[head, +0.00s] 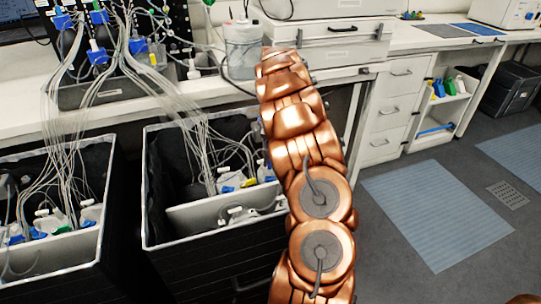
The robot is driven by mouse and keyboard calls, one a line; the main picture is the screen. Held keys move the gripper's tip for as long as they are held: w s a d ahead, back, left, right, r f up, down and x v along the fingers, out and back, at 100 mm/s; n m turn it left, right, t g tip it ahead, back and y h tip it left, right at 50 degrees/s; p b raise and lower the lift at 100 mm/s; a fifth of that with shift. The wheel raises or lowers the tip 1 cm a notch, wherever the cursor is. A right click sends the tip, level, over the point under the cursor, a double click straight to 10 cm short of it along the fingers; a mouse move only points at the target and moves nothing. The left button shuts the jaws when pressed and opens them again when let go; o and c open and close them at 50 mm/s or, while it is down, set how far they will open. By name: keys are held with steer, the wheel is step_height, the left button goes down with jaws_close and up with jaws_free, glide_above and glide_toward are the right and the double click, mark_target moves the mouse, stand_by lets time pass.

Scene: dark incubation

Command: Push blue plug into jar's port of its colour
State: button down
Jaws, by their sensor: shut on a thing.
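My copper arm reaches up the middle of the head view towards the bench. Its far end stops beside a clear jar (243,60) with a pale lid. My gripper does not show; it is hidden beyond the arm's end. Thin tubes or stems stand up from the jar's lid. The lid's ports and their colours are too small to tell. I cannot make out the blue plug. Several blue connectors (97,52) show on the tubing rack at the left, but none can be told as the plug.
The white bench (40,122) runs along the back, with a white drawer unit (325,50) behind the arm. Two dark open bins (143,190) with tubes and bottles stand in front. An open shelf (450,108) is at right. The floor at right is clear, with blue mats (440,215).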

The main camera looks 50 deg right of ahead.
mark_target(270, 180)
steer(key=shift+f+b, duration=0.4)
steer(key=shift+f, duration=1.05)
steer(key=shift+f, duration=0.85)
stand_by(0.8)
steer(key=c, duration=1.1)
jaws_free()
steer(key=v, duration=0.7)
steer(key=shift+r, duration=0.25)
